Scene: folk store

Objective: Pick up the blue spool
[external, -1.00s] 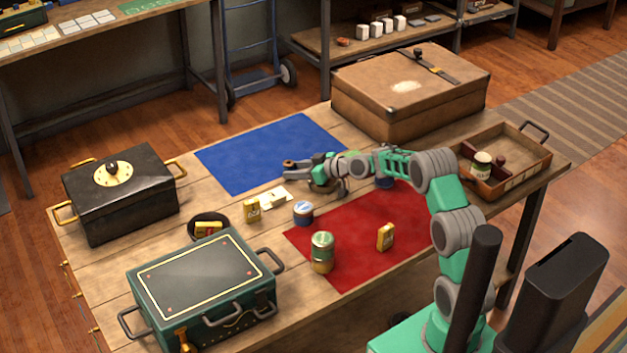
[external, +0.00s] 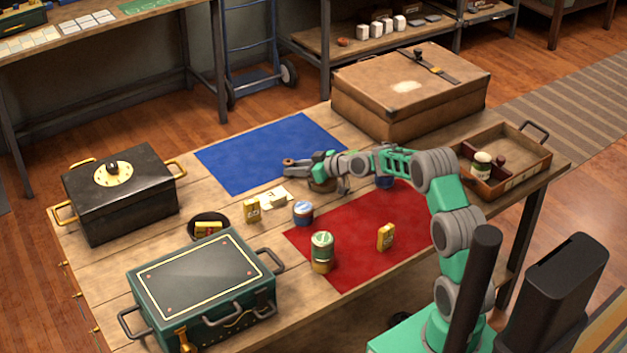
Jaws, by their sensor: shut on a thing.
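My gripper (external: 323,184) is low over the table, between the blue mat and the red mat. It is shut on a small brownish thing, mostly hidden by the fingers, so I cannot tell what it is. A small blue cylinder with a pale top (external: 303,213) stands upright on the wood, in front of and a little left of my gripper, apart from it. Another dark blue round thing (external: 385,182) shows partly under my arm at the red mat's back edge. I cannot tell for sure which of these is the blue spool.
A green-and-tan can (external: 322,253) and a yellow box (external: 385,237) stand on the red mat (external: 350,270). A brown case (external: 405,95), a wooden tray (external: 520,175), a black box (external: 120,205) and a green case (external: 205,285) stand around.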

